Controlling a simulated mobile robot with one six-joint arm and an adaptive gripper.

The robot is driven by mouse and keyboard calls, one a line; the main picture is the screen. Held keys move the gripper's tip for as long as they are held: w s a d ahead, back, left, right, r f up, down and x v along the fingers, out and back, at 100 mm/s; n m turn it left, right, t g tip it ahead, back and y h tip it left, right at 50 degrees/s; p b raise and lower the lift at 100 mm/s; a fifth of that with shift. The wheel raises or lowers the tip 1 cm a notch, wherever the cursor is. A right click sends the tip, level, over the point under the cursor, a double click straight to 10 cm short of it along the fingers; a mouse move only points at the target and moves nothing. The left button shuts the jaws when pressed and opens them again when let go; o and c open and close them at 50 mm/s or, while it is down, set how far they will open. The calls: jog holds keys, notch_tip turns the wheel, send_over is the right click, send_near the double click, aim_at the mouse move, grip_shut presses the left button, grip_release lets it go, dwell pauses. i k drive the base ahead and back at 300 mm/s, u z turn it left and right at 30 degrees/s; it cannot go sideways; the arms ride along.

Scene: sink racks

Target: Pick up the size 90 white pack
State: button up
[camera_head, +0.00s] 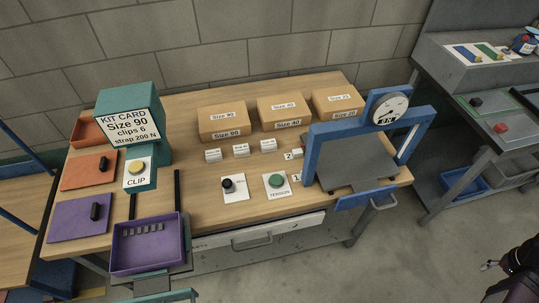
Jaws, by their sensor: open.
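Three small white packs stand in a row on the wooden bench: a left pack (213,156), a middle pack (241,151) and a right pack (268,145). Their print is too small to read surely. The left pack stands in front of the left cardboard box (223,119), whose top label seems to read Size 90. The kit card (129,127) on a teal stand reads Size 90, clips 6, strap 200 N. My gripper (489,265) seems to be the dark, silver-tipped part at the lower right edge, open, far from the packs and partly cut off.
Two more cardboard boxes (285,108) (338,102) stand behind the packs. A blue frame with a dial (390,107) stands at the right. A black knob (228,183) and green button (276,181) sit in front. A purple tray (118,260) is at front left.

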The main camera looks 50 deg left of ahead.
aim_at(271, 145)
jog(key=k, duration=1.95)
jog(key=u, duration=0.6)
jog(key=i, duration=1.2)
